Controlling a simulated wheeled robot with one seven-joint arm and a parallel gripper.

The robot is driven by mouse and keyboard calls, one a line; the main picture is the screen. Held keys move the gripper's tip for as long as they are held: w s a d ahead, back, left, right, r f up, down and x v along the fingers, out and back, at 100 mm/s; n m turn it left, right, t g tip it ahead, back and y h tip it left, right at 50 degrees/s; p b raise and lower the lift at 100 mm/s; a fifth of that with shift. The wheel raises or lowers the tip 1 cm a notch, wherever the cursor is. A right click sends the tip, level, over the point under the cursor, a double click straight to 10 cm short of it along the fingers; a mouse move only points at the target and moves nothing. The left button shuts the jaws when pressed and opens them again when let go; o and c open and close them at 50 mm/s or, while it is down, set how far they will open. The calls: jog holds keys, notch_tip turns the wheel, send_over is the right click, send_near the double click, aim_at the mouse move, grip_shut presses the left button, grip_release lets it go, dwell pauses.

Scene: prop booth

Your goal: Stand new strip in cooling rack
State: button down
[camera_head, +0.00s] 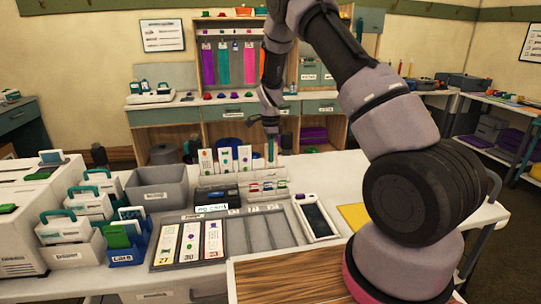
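Several pale printed strips stand upright in a row at mid-table, among them a left strip (206,162), a middle strip (225,159) and a right strip (244,157). They appear to stand in a low rack (222,180), partly hidden by things in front. My gripper (268,136) is small in view, pointing down just right of and above this row.
A black device (217,196) and a white holder with coloured pieces (264,188) stand in front of the row. A grey bin (158,190) and a blue box (126,246) stand left. A white-framed dark panel (315,217) lies right. My arm covers the right side.

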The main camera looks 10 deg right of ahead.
jog(key=c, duration=1)
grip_release()
notch_tip(320, 180, up, 11)
jog(key=shift+f, duration=0.1)
jog(key=s+d+r+n+t+y, duration=0.1)
jog(key=s+d+r+n+t, duration=0.15)
jog(key=s+r, duration=0.7)
jog(key=s+d+r+n+t+y, duration=0.15)
jog(key=s+r+n, duration=0.25)
jog(key=s+r, duration=0.55)
jog(key=s+r+n+t, duration=0.1)
jog(key=s+r+n, duration=0.1)
jog(key=s, duration=0.3)
jog(key=s+d+r+n+t, duration=0.1)
jog(key=s+r+n, duration=0.1)
jog(key=s, duration=0.3)
jog(key=s+d+r+n+t, duration=0.1)
jog(key=s+r+n, duration=0.1)
jog(key=s, duration=0.4)
jog(key=shift+r+n+h, duration=0.25)
jog(key=shift+n, duration=0.4)
